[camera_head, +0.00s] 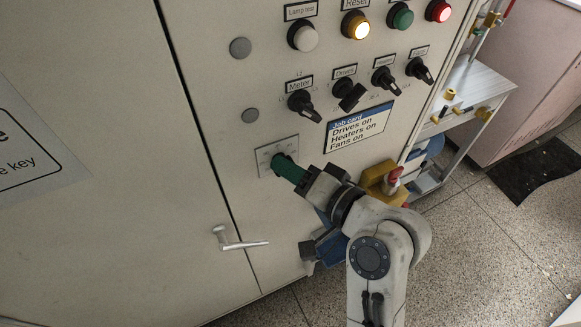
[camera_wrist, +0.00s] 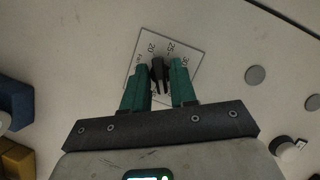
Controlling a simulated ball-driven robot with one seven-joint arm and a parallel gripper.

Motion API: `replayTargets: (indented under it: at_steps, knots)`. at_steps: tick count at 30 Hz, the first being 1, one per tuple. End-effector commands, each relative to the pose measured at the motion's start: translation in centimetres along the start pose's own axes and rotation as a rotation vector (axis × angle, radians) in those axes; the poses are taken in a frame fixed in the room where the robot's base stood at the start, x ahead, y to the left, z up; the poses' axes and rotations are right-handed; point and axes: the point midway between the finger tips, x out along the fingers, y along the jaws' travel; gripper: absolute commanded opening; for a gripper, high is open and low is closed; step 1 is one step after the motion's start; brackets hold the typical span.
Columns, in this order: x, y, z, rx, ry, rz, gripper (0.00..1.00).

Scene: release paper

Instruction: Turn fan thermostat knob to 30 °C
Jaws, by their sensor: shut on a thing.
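The thermostat knob (camera_wrist: 157,66) is small and black. It sits on a pale square plate (camera_wrist: 193,60) with a printed scale, where 20 and 25 can be read in the wrist view; other marks are hidden or too small. My gripper (camera_wrist: 160,78) has two green fingers, one on each side of the knob, and is shut on it. I cannot tell which mark the knob points to. In the head view the plate (camera_head: 263,158) is on the cabinet front, and my gripper (camera_head: 288,168) reaches it from the lower right, covering most of the knob.
The cabinet has black switches (camera_head: 303,105) and lit buttons (camera_head: 356,25) above, with a job card (camera_head: 360,125) below them. A door handle (camera_head: 238,239) sticks out at lower left. Yellow (camera_head: 381,181) and blue (camera_head: 329,245) parts stand close beside my arm.

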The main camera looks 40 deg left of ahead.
Motion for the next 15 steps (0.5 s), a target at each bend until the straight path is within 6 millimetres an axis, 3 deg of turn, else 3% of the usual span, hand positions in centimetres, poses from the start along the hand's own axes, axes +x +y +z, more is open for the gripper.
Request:
replayTargets:
  at_steps: [15]
  knots:
    - [0.0, -0.12, 0.17, -0.452, -0.003, 0.191, 0.0]
